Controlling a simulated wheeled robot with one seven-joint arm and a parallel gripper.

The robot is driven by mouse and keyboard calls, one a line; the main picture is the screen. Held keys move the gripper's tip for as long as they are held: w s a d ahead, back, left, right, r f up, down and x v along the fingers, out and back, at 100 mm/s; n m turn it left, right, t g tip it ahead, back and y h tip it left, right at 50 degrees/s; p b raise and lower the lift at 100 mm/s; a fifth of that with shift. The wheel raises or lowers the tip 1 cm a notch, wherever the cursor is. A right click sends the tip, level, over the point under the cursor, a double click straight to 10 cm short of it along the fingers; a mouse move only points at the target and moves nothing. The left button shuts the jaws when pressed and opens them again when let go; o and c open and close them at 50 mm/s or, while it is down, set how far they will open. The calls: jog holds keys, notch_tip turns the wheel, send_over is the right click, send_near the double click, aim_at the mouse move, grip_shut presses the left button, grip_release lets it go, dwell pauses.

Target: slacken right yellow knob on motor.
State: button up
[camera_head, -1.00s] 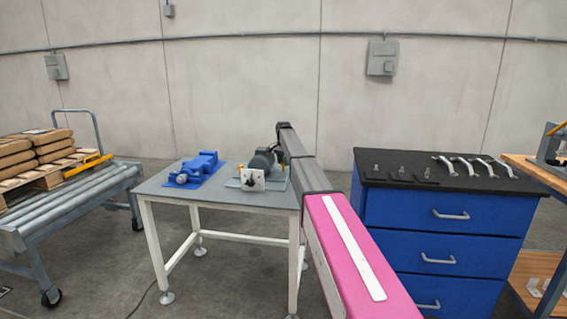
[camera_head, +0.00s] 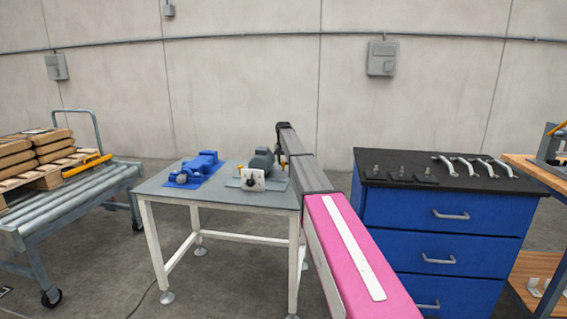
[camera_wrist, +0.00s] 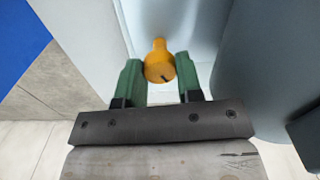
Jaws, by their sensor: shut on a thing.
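The grey-green motor (camera_head: 262,159) sits on a pale plate on the grey table, with a white front panel (camera_head: 253,180) before it. A yellow knob (camera_head: 240,168) shows at its left, and a small yellow spot, apparently the right knob (camera_head: 283,164), shows at its right beside my arm. In the wrist view my gripper (camera_wrist: 158,70) has its two green fingers on either side of a yellow knob (camera_wrist: 158,62) with a dark slot or mark on its face. The fingers are shut on this knob. My gripper is hidden behind my arm in the head view.
A blue vise-like device (camera_head: 196,168) stands on the table (camera_head: 215,194) left of the motor. A blue drawer cabinet (camera_head: 440,235) with metal handles on its black top stands at right. A roller cart (camera_head: 70,205) with stacked sacks stands at left.

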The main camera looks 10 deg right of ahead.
aim_at(284, 162)
jog(key=n, duration=0.5)
jog(key=shift+n, duration=0.3)
jog(key=n, duration=0.5)
dwell(0.4)
jog(key=o, duration=0.9)
jog(key=shift+o, duration=0.2)
jog(key=shift+r, duration=0.15)
notch_tip(284, 162, up, 11)
jog(key=shift+f, duration=0.2)
